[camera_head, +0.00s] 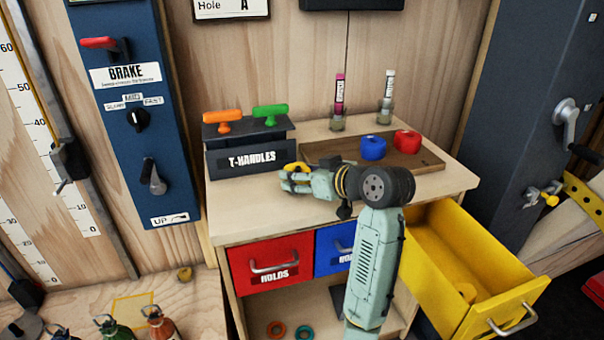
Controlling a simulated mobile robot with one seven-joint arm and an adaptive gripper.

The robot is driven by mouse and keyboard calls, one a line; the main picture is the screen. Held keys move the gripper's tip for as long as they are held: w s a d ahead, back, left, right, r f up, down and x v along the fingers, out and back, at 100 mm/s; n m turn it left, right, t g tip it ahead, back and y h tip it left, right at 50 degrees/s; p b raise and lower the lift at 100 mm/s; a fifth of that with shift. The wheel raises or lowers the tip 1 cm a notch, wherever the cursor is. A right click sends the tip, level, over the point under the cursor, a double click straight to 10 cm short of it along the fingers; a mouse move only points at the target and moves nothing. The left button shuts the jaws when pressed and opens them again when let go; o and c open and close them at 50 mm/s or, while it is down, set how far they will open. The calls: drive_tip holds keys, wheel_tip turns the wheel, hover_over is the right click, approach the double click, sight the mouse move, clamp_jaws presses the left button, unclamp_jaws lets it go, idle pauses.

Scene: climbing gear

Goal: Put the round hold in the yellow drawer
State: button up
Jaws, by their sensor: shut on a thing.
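My gripper (288,182) is above the cabinet top, in front of the T-handles box, with its fingers pointing left. It is shut on a yellow rounded thing (298,167), which looks like the round hold; the fingers partly cover it. The yellow drawer (437,281) is pulled open at the right of the cabinet, right of my arm. A small yellow round piece (466,292) lies inside it.
A wooden tray (432,161) holds a blue hold (373,148) and a red hold (407,141). The T-handles box (250,160) stands at the left. The red drawer (271,265) and blue drawer (328,250) are closed. Two small jars stand behind the tray.

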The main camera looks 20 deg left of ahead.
drive_tip(key=shift+f, duration=0.2)
drive_tip(key=o, duration=1)
drive_tip(key=shift+r, duration=0.1)
drive_tip(key=shift+r, duration=0.2)
drive_tip(key=b+v, duration=0.1)
drive_tip(key=v, duration=1.1)
drive_tip(key=shift+f, duration=0.1)
